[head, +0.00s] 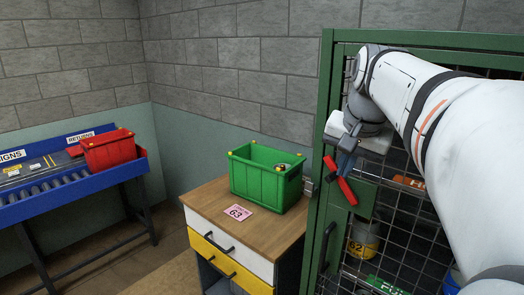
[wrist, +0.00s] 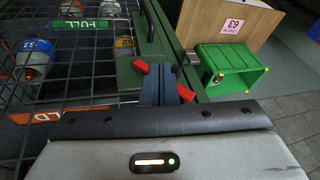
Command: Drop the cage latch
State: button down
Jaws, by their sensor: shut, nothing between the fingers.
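The cage (head: 326,110) has a green frame with wire mesh and fills the right of the head view. A red bar, which looks like the latch (head: 346,190), sits tilted at the cage's left edge, running from upper left to lower right. My gripper (head: 346,165) is at the bar, its dark blue fingers shut with nothing between them. In the wrist view the fingers (wrist: 166,80) cover the middle of the red latch (wrist: 186,93), and its ends show on both sides. I cannot tell whether they touch it.
Left of the cage stands a wooden-topped drawer cabinet (head: 200,200) with a green crate (head: 262,182) and a pink card (head: 238,212). A blue roller bench (head: 40,205) with a red crate (head: 108,152) is at the far left. Cylinders (head: 365,238) stand behind the mesh.

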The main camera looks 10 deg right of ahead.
jog(key=d+r+m, duration=0.2)
jog(key=d+r, duration=0.2)
jog(key=r, duration=0.3)
jog(key=shift+w+r+t+p, duration=0.25)
jog(key=shift+w+t+p, duration=0.05)
jog(key=shift+w+p, duration=0.15)
jog(key=shift+f, duration=0.1)
send_near(335, 177)
notch_tip(335, 177, down, 3)
jog(key=d, duration=0.2)
jog(key=shift+w+a+f+p, duration=0.55)
jog(key=shift+w+a+f, duration=0.55)
jog(key=shift+w+f, duration=0.1)
